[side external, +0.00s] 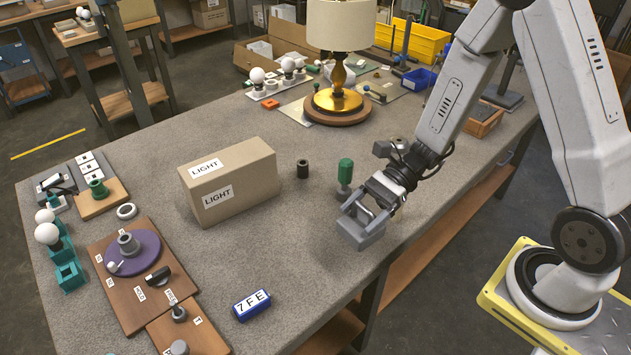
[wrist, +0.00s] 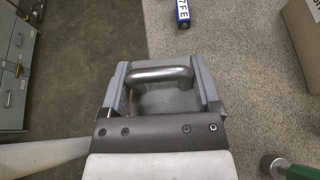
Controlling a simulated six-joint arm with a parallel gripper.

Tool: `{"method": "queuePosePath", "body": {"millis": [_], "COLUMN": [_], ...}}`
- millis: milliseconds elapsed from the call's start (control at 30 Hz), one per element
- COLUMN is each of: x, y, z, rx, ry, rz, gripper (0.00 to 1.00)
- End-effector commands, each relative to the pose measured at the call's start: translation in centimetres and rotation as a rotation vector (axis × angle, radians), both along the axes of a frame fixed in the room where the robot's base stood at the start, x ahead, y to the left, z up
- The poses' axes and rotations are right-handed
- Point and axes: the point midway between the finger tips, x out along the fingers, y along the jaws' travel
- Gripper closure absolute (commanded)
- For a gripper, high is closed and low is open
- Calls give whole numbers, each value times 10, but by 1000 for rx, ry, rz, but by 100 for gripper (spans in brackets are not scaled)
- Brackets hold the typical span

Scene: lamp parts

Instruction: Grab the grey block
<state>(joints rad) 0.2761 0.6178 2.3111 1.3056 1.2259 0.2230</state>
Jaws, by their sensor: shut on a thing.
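My gripper (side external: 365,214) is at the right-hand long edge of the workbench, pointing down, shut on the grey block (side external: 360,236). In the wrist view the grey block (wrist: 165,101) sits between the two fingers, with a rounded grey bar across its far side. The fingers hide part of the block. From these views I cannot tell for sure whether the block is clear of the bench top.
A green-handled tool (side external: 345,172) stands just behind my gripper. A black cylinder (side external: 302,168) and a cardboard LIGHT box (side external: 240,185) are to the left. A blue 7FE block (side external: 252,304) lies at the front. The lamp (side external: 338,100) stands at the back.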

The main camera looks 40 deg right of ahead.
Motion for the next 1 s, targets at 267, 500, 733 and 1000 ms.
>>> {"method": "queuePosePath", "body": {"millis": [267, 500, 733, 1000], "x": [-21, -27, -28, -27], "y": [-4, -5, -5, -5], "z": [11, 14, 14, 14], "rx": [4, 4, 4, 4], "ry": [-3, -3, -3, -4], "rz": [-1, 0, 0, 0], "gripper": [100, 100, 100, 100]}}
